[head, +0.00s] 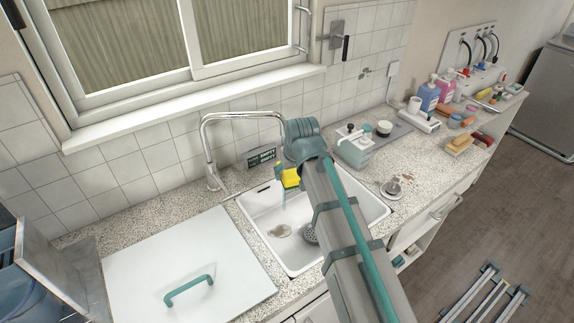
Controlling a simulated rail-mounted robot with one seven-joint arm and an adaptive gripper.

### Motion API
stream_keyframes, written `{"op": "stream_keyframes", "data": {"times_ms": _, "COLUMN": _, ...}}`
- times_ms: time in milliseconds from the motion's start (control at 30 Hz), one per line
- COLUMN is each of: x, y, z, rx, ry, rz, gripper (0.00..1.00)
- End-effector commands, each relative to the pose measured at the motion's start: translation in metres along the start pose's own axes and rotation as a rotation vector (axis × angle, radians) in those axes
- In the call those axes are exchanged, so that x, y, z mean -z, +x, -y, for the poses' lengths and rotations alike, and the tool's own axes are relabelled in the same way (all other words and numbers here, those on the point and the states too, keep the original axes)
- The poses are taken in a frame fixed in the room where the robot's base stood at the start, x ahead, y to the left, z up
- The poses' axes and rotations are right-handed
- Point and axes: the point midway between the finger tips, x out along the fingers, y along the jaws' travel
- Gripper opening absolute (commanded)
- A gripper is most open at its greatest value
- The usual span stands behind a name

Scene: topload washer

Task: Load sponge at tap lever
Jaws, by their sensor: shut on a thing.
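A yellow block (291,177), which looks like the sponge, is at my gripper (284,181) above the left part of the white sink (377,210). My gripper is shut on it, and my arm hides much of the fingers. A chrome tap (206,150) arches behind, its spout end hidden by my arm. A plate with a black-handled lever (345,47) is on the tiled wall at the upper right; I cannot tell if this is the tap lever. A pale blue streak hangs below the block; I cannot tell what it is.
A white board with a teal handle (188,288) lies left of the sink. A teal-and-white container (354,150) stands right of it. Bottles (427,97) and orange blocks (460,142) crowd the right counter. A small dark sign (262,157) stands behind the sink.

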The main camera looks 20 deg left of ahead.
Motion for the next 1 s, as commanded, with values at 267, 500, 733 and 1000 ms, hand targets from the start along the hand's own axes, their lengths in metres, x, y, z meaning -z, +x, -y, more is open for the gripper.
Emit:
{"op": "stream_keyframes", "data": {"times_ms": 267, "x": -0.02, "y": -0.009, "z": 0.002, "rx": 0.0, "ry": 0.0, "rz": 0.0, "gripper": 0.36}}
{"op": "stream_keyframes", "data": {"times_ms": 500, "x": -0.036, "y": -0.015, "z": 0.003, "rx": 0.0, "ry": 0.0, "rz": 0.0, "gripper": 0.36}}
{"op": "stream_keyframes", "data": {"times_ms": 733, "x": -0.04, "y": -0.017, "z": 0.004, "rx": 0.0, "ry": 0.0, "rz": 0.0, "gripper": 0.36}}
{"op": "stream_keyframes", "data": {"times_ms": 1000, "x": -0.04, "y": -0.017, "z": 0.004, "rx": 0.0, "ry": 0.0, "rz": 0.0, "gripper": 0.36}}
